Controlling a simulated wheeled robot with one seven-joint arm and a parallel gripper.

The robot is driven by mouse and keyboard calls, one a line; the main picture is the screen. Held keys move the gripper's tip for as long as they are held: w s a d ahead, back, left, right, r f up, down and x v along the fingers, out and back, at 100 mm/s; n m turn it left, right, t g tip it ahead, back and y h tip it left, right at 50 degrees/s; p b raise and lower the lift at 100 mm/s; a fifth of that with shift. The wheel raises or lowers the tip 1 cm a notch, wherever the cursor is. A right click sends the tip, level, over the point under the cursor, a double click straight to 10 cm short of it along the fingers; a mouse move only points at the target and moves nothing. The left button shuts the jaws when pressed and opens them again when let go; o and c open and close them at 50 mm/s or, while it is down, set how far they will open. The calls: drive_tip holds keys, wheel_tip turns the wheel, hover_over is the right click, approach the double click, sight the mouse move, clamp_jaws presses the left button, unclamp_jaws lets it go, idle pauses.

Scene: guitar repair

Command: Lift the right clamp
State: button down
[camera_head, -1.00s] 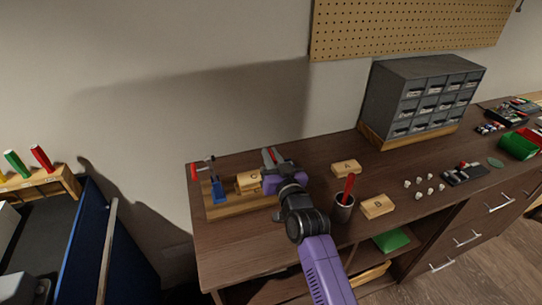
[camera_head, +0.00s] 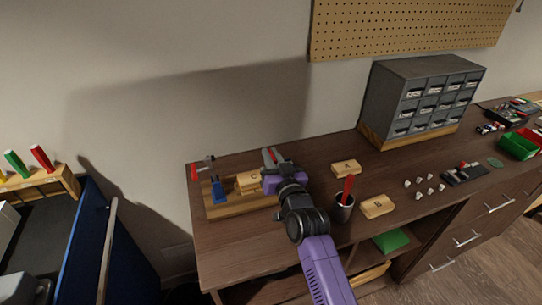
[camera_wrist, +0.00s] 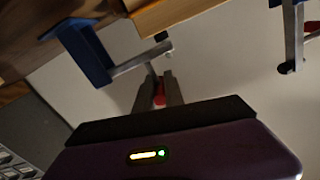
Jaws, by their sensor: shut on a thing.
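My gripper (camera_head: 269,157) is over the right end of the wooden board at the left of the bench. In the wrist view its two fingers (camera_wrist: 158,92) are closed around the red handle (camera_wrist: 160,88) of the right clamp. This clamp's blue part (camera_wrist: 85,52) and grey metal bar (camera_wrist: 143,65) show in the wrist view. In the head view my gripper and wrist hide most of it. The left clamp, with a blue part (camera_head: 218,189) and red handle (camera_head: 194,172), stands at the board's left end. It also shows at the wrist view's right edge (camera_wrist: 292,30).
Wooden block C (camera_head: 249,182) is between the clamps. The wooden board (camera_head: 225,210) lies under them. Blocks A (camera_head: 346,168) and B (camera_head: 377,206), and a cup (camera_head: 343,208) with a red-handled tool, are right of my arm. A grey drawer cabinet (camera_head: 420,100) stands behind.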

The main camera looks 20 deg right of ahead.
drive_tip(key=shift+d+r+m, duration=0.2)
drive_tip(key=shift+r+m, duration=0.1)
drive_tip(key=shift+m, duration=0.1)
idle(0.3)
drive_tip(key=shift+d+r+m+p, duration=0.2)
drive_tip(key=shift+d+r+m, duration=0.2)
drive_tip(key=shift+m, duration=0.35)
drive_tip(key=shift+d+r+m+p, duration=0.15)
drive_tip(key=shift+d+r+m, duration=0.2)
drive_tip(key=shift+m, duration=0.4)
drive_tip(key=d+m, duration=0.1)
drive_tip(key=m, duration=0.1)
drive_tip(key=d+m, duration=0.1)
drive_tip(key=m, duration=0.1)
drive_tip(key=shift+d+r, duration=0.3)
drive_tip(key=shift+r, duration=0.1)
drive_tip(key=shift+d+f+m, duration=0.25)
drive_tip(key=shift+d+m, duration=0.6)
drive_tip(key=shift+m, duration=0.8)
drive_tip(key=shift+d+f+m, duration=0.25)
drive_tip(key=shift+d+m, duration=0.65)
drive_tip(key=shift+m, duration=0.7)
drive_tip(key=shift+d+f+m, duration=0.25)
drive_tip(key=shift+d+m, duration=0.6)
drive_tip(key=shift+m, duration=0.8)
drive_tip(key=c, duration=1.4)
unclamp_jaws()
drive_tip(key=shift+c, duration=0.2)
